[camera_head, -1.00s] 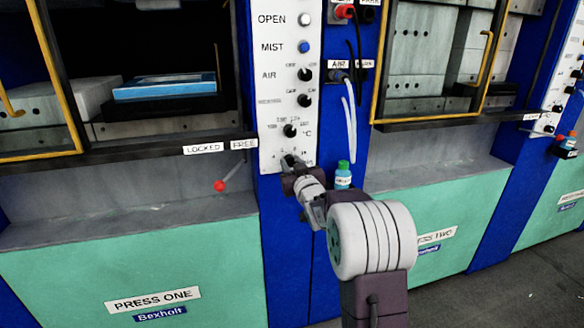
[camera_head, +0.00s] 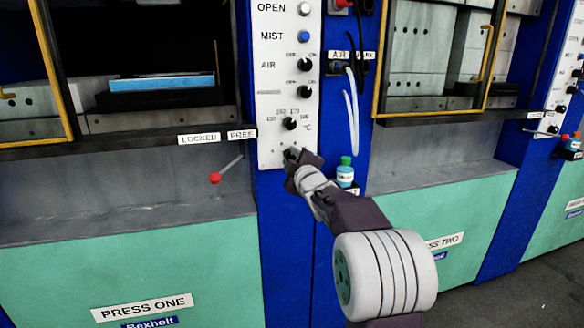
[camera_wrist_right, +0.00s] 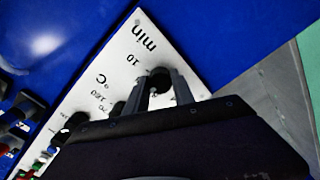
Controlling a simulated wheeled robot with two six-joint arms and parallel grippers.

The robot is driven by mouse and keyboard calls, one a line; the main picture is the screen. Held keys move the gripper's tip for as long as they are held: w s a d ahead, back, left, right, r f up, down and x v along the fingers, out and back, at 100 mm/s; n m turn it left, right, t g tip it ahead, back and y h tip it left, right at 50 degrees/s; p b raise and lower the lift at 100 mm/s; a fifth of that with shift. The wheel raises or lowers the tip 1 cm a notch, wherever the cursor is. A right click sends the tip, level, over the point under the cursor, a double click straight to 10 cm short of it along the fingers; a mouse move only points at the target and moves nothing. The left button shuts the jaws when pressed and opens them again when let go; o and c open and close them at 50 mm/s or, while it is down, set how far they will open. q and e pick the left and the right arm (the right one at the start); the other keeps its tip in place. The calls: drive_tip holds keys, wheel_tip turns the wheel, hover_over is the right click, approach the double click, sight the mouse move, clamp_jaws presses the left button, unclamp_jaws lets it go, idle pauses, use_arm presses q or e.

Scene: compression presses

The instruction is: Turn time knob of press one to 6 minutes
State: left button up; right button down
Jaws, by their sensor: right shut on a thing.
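The time knob (camera_wrist_right: 158,80) is a small black knob at the bottom of press one's white control panel (camera_head: 272,100). In the right wrist view the labels "min" and "10" show beside it. My right gripper (camera_wrist_right: 161,90) is shut on it, one finger on each side. In the head view the gripper (camera_head: 291,156) covers most of the knob and its scale, so I cannot read its setting. Press one (camera_head: 130,270) is the green-fronted machine on the left. My left gripper is not in view.
Above the time knob sit the temperature knob (camera_head: 289,124), further black knobs (camera_head: 305,92) and the blue MIST button (camera_head: 305,36). A green-capped bottle (camera_head: 346,172) stands just right of my right gripper. A red-tipped lever (camera_head: 215,178) sticks out to the left.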

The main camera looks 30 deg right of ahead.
drive_tip(key=shift+f+n+b, duration=0.1)
drive_tip(key=shift+n+b, duration=1.55)
drive_tip(key=shift+n, duration=1.15)
drive_tip(key=c, duration=1.1)
unclamp_jaws()
drive_tip(key=shift+o, duration=0.2)
